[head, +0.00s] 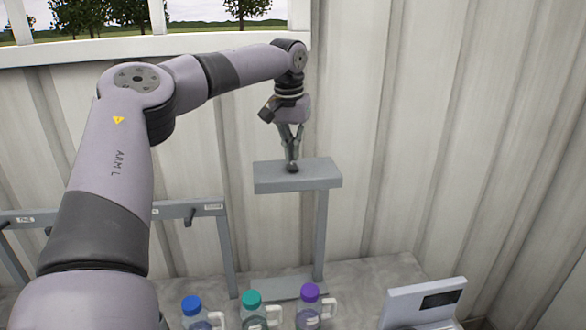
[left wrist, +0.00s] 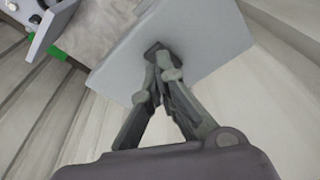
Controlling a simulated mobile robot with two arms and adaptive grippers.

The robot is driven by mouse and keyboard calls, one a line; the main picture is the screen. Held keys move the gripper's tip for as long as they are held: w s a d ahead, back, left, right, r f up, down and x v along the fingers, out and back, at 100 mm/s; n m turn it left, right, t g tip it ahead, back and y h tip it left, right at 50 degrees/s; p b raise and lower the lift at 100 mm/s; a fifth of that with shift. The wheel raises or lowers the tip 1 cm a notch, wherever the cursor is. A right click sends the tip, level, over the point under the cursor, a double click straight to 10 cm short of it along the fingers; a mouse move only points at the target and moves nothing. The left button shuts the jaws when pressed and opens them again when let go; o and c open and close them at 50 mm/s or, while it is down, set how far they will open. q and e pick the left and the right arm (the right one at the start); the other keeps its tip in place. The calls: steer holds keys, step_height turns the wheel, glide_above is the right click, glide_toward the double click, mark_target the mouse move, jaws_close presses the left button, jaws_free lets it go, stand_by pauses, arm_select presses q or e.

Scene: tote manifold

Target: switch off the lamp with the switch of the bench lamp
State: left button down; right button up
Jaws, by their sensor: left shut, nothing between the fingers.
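The bench lamp (head: 320,175) is a grey post on a flat foot with a box-like grey head on top, near the wall. Its head also shows in the left wrist view (left wrist: 215,35). The switch (head: 292,169) is a small dark piece on top of the head; it shows in the left wrist view (left wrist: 155,48) too, partly covered by my fingers. My left gripper (head: 291,162) points down with its fingers shut and empty, the tips at the switch. I cannot tell whether they touch it. The lamp's underside is hidden, so I cannot tell whether it is lit. My right gripper is not in view.
Several clear bottles with coloured lids, including a purple-lidded one (head: 310,293), stand in front of the lamp. A grey device with a dark screen (head: 440,299) is at the lower right. A grey rack with pegs (head: 188,212) stands to the left, along the corrugated wall.

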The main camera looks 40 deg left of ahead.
mark_target(293, 167)
arm_select(q)
steer(key=shift+f, duration=0.3)
steer(key=shift+f, duration=0.85)
stand_by(0.4)
steer(key=shift+r, duration=0.1)
steer(key=shift+r+p, duration=0.55)
steer(key=shift+r, duration=2.95)
